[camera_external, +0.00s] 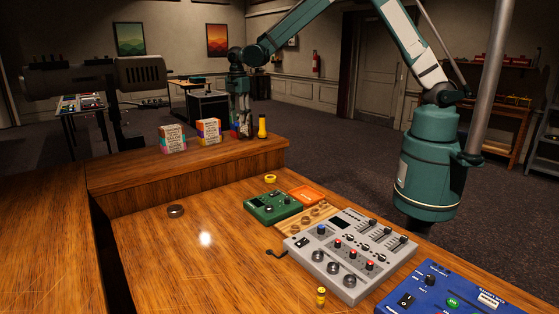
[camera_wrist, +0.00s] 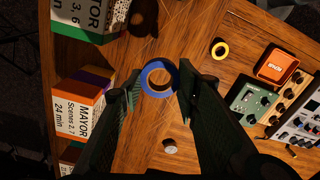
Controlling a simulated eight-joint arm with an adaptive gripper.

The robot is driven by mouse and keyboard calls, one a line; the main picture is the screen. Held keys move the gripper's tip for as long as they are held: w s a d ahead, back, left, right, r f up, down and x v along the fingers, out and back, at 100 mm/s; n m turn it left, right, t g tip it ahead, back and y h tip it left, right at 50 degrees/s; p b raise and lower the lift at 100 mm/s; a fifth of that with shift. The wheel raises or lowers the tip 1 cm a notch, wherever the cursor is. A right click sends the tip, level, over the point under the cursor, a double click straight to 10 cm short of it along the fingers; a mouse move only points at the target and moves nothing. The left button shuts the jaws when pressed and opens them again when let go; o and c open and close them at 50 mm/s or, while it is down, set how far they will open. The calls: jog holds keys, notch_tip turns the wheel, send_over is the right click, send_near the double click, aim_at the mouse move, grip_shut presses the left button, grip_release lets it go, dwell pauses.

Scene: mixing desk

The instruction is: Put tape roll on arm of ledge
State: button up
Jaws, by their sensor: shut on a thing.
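My gripper (camera_wrist: 160,88) is shut on a blue tape roll (camera_wrist: 160,64), which shows as a ring between the two fingertips in the wrist view. In the external view my gripper (camera_external: 243,132) is low at the right end of the raised wooden ledge (camera_external: 190,167). The blue roll cannot be made out clearly there, and I cannot tell whether it touches the wood. A smaller yellow tape roll (camera_external: 270,179) lies on the desk below the ledge; it also shows in the wrist view (camera_wrist: 220,49).
Two printed boxes (camera_external: 173,138) (camera_external: 208,131) stand on the ledge left of my gripper. A yellow upright object (camera_external: 262,127) stands close on its right. A green pedal (camera_external: 272,207), an orange box (camera_external: 307,195) and a grey mixer (camera_external: 348,254) occupy the desk's right. The desk's left is mostly clear.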

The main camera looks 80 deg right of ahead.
jog(key=shift+w+d+r, duration=0.2)
jog(key=shift+w, duration=0.15)
jog(key=shift+f, duration=0.15)
jog(key=p, duration=0.1)
send_over(240, 144)
jog(key=shift+w+f, duration=0.1)
jog(key=shift+f, duration=2.9)
jog(key=shift+f+p, duration=0.45)
jog(key=shift+f, duration=1.4)
jog(key=shift+f, duration=0.15)
jog(key=o, duration=0.8)
jog(key=shift+c, duration=0.2)
jog(key=shift+o, duration=0.3)
